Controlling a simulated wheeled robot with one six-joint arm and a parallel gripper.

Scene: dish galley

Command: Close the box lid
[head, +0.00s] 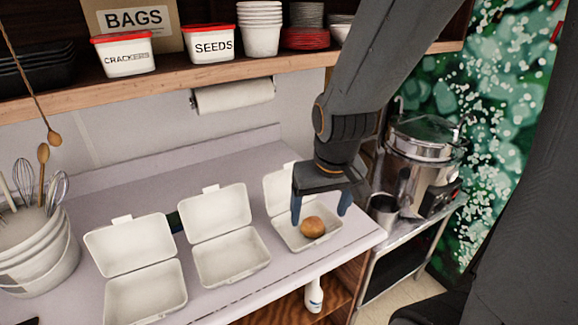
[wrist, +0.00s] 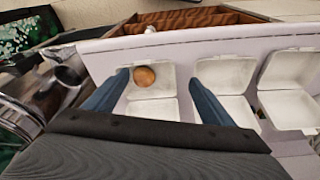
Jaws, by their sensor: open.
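Three white hinged takeaway boxes stand in a row on the counter with their lids raised. The right box (head: 291,236) holds a round brown bun (head: 313,227); its lid (head: 277,188) stands open at the back, partly hidden by my gripper. In the wrist view the bun (wrist: 145,76) lies in that box (wrist: 164,80). The middle box (head: 232,262) and the left box (head: 145,297) are open and look empty. My gripper (head: 320,216) is open above the right box, its blue fingers spread to either side of the bun with nothing between them held.
A white bucket with whisks and spoons (head: 40,262) stands at the left. A shelf (head: 150,92) with tubs and bowls runs above the counter, a paper roll (head: 234,96) below it. A steel pot (head: 424,150) stands on a cart at the right. A white bottle (head: 314,295) is below the counter's front edge.

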